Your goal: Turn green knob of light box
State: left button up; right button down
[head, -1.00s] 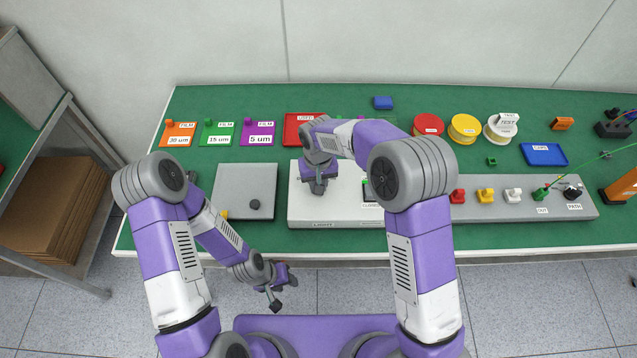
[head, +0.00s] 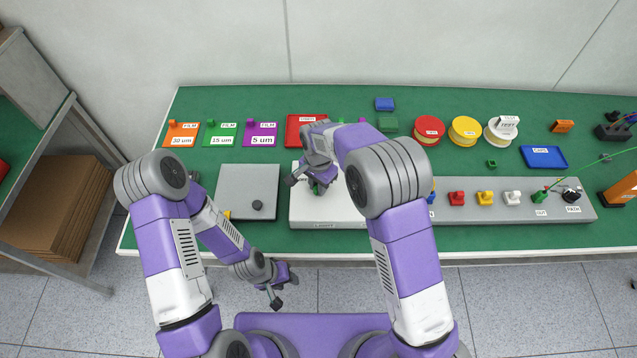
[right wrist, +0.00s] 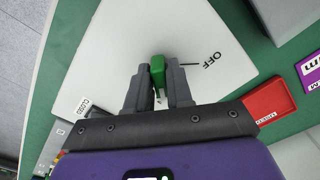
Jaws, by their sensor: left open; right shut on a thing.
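The light box (head: 309,212) is a flat white box on the green table, with its "LIGHT" label on the front edge. The green knob (right wrist: 157,66) stands on its white top, which fills much of the right wrist view (right wrist: 110,50), near a black line and the word "OFF". My right gripper (right wrist: 157,78) is shut on the green knob, one finger on each side. In the head view the right gripper (head: 314,186) is over the light box and partly hides the knob. My left gripper (head: 284,292) is open and empty, low in front of the table edge.
A grey plate (head: 240,192) with a dark knob lies left of the light box. A grey panel (head: 520,207) with several coloured pieces stands to the right. Film pieces, a red tray (head: 303,137) and round spools (head: 428,130) lie behind.

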jog(key=shift+r+m, duration=0.1)
jog(key=shift+m, duration=0.5)
jog(key=c, duration=1.1)
grip_release()
notch_tip(320, 180, up, 8)
jog(key=shift+f+p, duration=0.25)
jog(key=shift+p, duration=0.4)
jog(key=shift+f, duration=0.1)
